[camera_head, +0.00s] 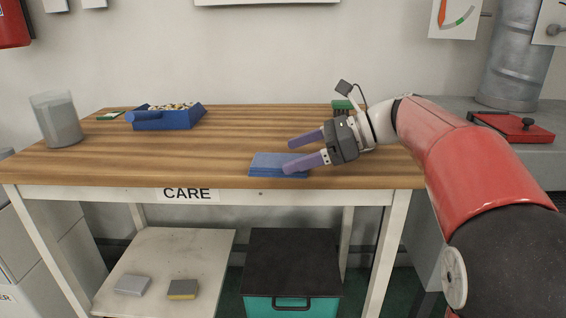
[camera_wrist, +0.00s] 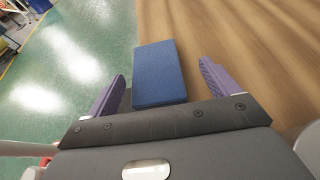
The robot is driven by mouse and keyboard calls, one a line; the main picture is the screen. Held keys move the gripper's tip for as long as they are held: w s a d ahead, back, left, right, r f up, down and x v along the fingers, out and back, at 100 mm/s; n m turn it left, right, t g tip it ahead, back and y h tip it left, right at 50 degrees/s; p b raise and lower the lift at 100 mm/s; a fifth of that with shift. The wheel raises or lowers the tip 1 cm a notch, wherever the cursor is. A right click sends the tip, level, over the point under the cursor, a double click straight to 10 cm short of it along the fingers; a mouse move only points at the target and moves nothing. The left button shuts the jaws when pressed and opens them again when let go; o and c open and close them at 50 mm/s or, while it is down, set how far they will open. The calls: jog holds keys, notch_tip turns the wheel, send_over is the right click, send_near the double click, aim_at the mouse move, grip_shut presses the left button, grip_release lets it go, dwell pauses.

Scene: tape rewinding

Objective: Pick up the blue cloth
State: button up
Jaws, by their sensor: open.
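The blue cloth (camera_head: 270,163) is a folded, flat block lying at the front edge of the wooden table, right of the CARE label. My gripper (camera_head: 298,156) is open, with two purple fingers reaching left over the table, near the cloth's right side. In the head view the nearer finger overlaps the cloth's right end. In the wrist view the cloth (camera_wrist: 158,74) lies ahead, between the lines of the open fingers (camera_wrist: 162,82). I cannot tell the finger height above the table. Nothing is held.
The wooden table (camera_head: 200,155) has free room behind the cloth. A blue tray (camera_head: 165,119) of small pieces and a grey translucent container (camera_head: 57,120) stand on its left. A green object (camera_head: 343,106) sits behind my gripper. A red object (camera_head: 512,127) lies on the right counter.

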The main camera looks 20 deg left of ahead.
aim_at(275, 163)
jog(key=shift+x, duration=1.55)
jog(key=shift+s+d+r, duration=0.1)
jog(key=shift+s+d, duration=0.05)
jog(key=shift+s, duration=0.35)
jog(key=c, duration=1.1)
jog(key=shift+o, duration=0.2)
jog(key=shift+s+d, duration=0.1)
jog(key=shift+s, duration=0.15)
jog(key=shift+s+r, duration=0.1)
jog(key=shift+r, duration=0.05)
notch_tip(275, 163, up, 10)
jog(key=w+p, duration=0.1)
jog(key=p, duration=0.1)
jog(key=shift+d+f, duration=0.2)
jog(key=shift+w+d, duration=0.1)
